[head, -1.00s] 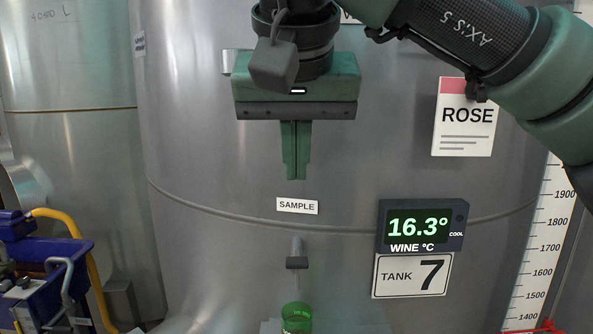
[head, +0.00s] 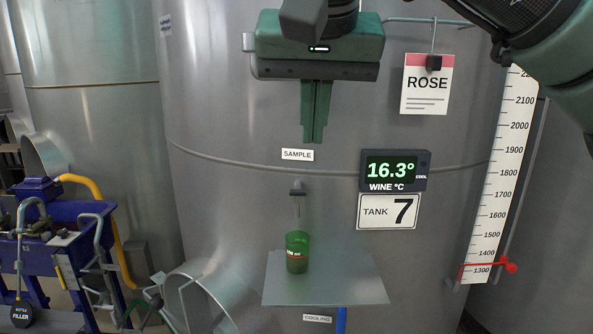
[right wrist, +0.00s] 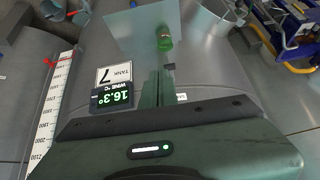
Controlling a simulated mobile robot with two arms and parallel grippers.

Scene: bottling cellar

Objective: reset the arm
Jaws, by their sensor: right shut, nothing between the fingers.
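My right gripper (head: 315,140) hangs in front of the steel tank (head: 225,180), fingers pointing down and pressed together with nothing between them. In the head view its tips are just above the SAMPLE label (head: 297,155). In the right wrist view the gripper (right wrist: 158,76) also shows with its fingers together. Its arm comes in from the upper right. My left gripper is out of view.
A green glass container (head: 297,252) stands on a metal shelf (head: 350,280) below the sample tap (head: 298,190). A temperature display (head: 394,170) reads 16.3°, above the TANK 7 sign (head: 387,211). A ROSE card (head: 427,84) hangs at right. A blue bottle filler (head: 50,250) stands at lower left.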

